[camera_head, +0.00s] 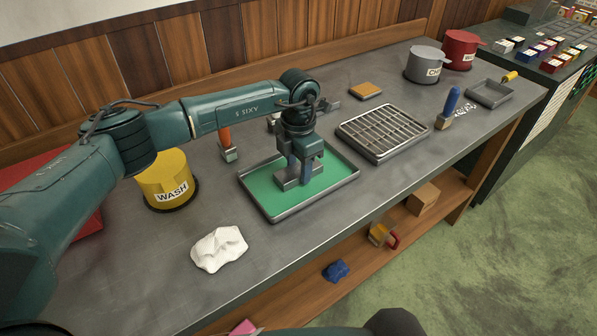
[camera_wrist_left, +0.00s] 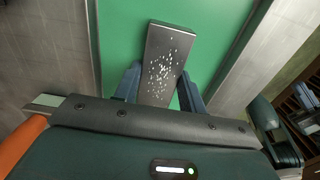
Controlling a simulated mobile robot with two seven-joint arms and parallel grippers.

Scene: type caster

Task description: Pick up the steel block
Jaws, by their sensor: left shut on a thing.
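The steel block (camera_wrist_left: 163,65) is a grey bar with pale specks on its upper face. In the head view the block (camera_head: 287,183) is at the green-floored tray (camera_head: 272,214), partly hidden by my gripper. My left gripper (camera_head: 305,178) points down over the tray, and its two fingers are on either side of the block. The left wrist view also shows the left gripper (camera_wrist_left: 158,90) shut on the block, with green behind it. I cannot tell whether the block touches the tray floor. My right gripper is not in view.
A yellow WASH pot (camera_head: 167,182) and a white cloth (camera_head: 219,248) are left of the tray. An orange-handled tool (camera_head: 227,145) stands behind it. A wire rack tray (camera_head: 382,133) and a blue-handled tool (camera_head: 448,108) are to the right. Bare bench lies in front.

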